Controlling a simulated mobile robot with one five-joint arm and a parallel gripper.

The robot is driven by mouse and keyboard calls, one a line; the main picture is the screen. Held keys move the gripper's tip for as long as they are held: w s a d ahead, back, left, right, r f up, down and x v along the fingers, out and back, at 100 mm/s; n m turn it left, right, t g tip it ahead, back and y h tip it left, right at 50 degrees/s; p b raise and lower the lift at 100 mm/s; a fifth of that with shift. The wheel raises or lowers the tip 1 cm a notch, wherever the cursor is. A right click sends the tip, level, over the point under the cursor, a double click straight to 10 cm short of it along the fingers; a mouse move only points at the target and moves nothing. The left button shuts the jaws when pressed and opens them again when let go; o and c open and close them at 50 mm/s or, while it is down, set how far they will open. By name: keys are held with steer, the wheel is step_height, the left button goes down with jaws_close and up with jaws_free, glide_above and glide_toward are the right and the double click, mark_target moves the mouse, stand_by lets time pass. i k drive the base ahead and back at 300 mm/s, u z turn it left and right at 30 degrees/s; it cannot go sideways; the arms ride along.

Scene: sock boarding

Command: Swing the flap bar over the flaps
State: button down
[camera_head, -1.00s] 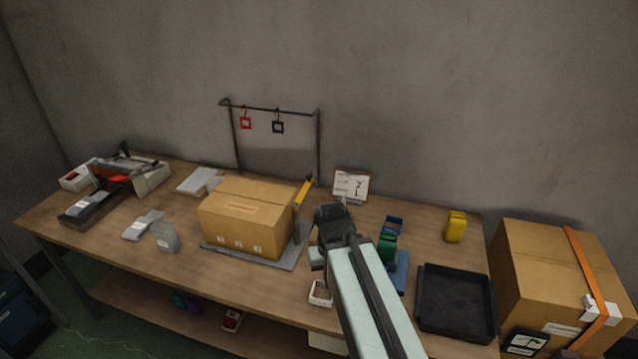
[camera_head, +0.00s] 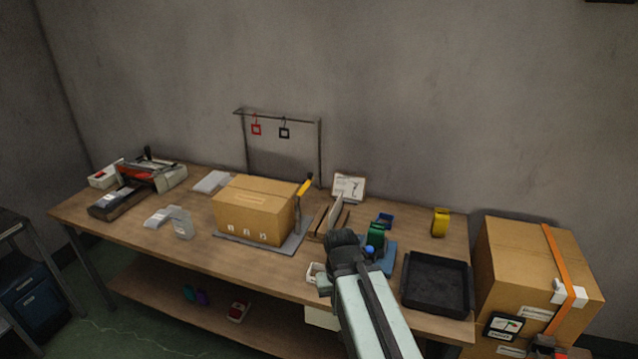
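The flap bar looks to be the bar with a yellow end (camera_head: 304,186) on a grey post at the right rear of the cardboard box. It stands tilted up, clear of the box top. The cardboard box (camera_head: 252,211) sits on a grey base plate (camera_head: 290,246), its top flaps lying flat. My gripper (camera_head: 345,243) is to the right of the box and in front of the post, apart from both. Its fingers are dark and seen from behind, so I cannot tell whether they are open or shut. No held object shows.
A black tray (camera_head: 437,283) and a blue pad (camera_head: 378,257) with a green tool lie to the right of my arm. A hanging rack (camera_head: 278,114) stands behind the box. A large strapped carton (camera_head: 525,265) stands beyond the table's right end.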

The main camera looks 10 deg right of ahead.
mark_target(296, 198)
steer(key=u, duration=0.2)
steer(key=i, duration=0.5)
steer(key=u, duration=0.75)
steer(key=i, duration=0.75)
